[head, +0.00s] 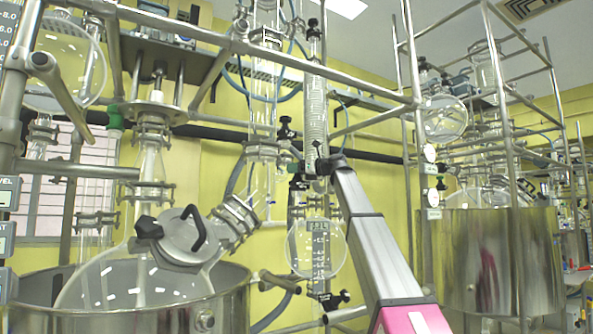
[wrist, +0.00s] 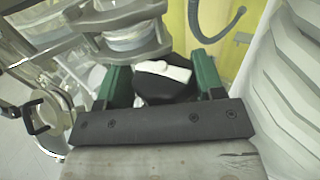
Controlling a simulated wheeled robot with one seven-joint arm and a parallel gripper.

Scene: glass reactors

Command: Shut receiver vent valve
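A black valve knob (wrist: 152,88) with a white pointer bar across its face sits between the two green fingers of my gripper (wrist: 163,82) in the wrist view. One finger is on each side of the knob, with no clear gap at either side. The frames do not show whether the fingers press on it. The white bar lies nearly crosswise, tilted slightly. In the head view my gripper (head: 322,168) is at the far end of my arm, by the middle glass column. There the knob is hidden or too small to make out.
A round glass receiver (head: 305,250) hangs just below my gripper. Metal frame rails (head: 300,62) cross above. A reactor vessel with a grey lid (head: 185,238) stands at left, and a steel tank (head: 490,258) at right. In the wrist view, glassware and metal clamps (wrist: 125,45) crowd the upper left.

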